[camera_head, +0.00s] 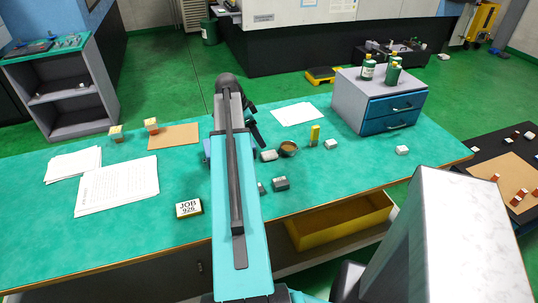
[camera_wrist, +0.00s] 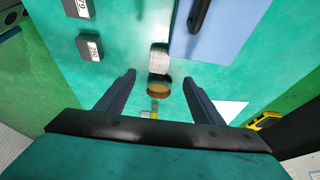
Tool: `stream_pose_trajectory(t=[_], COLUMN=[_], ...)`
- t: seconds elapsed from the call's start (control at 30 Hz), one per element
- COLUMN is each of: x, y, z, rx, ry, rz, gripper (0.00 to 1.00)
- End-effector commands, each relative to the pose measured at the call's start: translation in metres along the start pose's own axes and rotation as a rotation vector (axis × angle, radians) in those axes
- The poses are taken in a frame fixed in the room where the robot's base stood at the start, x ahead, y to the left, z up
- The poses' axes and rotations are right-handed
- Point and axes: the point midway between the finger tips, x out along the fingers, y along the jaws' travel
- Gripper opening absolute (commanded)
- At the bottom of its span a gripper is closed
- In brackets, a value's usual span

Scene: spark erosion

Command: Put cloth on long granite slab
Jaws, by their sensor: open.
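My gripper (camera_wrist: 158,84) is open and empty above the green bench, pointing down; in the head view my arm hides most of it. Between and beyond its fingers lie a brown round dish (camera_wrist: 159,88) and a pale block-like piece with faint lines (camera_wrist: 159,57); both also show right of my arm in the head view, the dish (camera_head: 288,148) and the pale piece (camera_head: 269,155). I cannot tell whether the pale piece is the folded cloth. A flat lavender-blue panel (camera_wrist: 225,35) with a dark bar on it lies beside them. I cannot clearly identify the long granite slab.
Two grey labelled blocks (camera_head: 280,183) lie near the dish. A yellow bottle (camera_head: 314,134), small white blocks (camera_head: 402,150) and a blue-drawer cabinet (camera_head: 378,103) stand to the right. A pale, marble-like form (camera_head: 450,235) fills the near right.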

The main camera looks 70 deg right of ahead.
Motion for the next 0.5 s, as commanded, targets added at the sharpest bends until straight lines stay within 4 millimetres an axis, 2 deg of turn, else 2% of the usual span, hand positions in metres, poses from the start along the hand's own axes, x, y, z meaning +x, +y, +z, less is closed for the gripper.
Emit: stream_pose_trajectory(t=[0.5], x=[0.05], y=[0.0], z=[0.0], rx=[-0.001], ry=[0.0], rz=[0.001], gripper=[0.61])
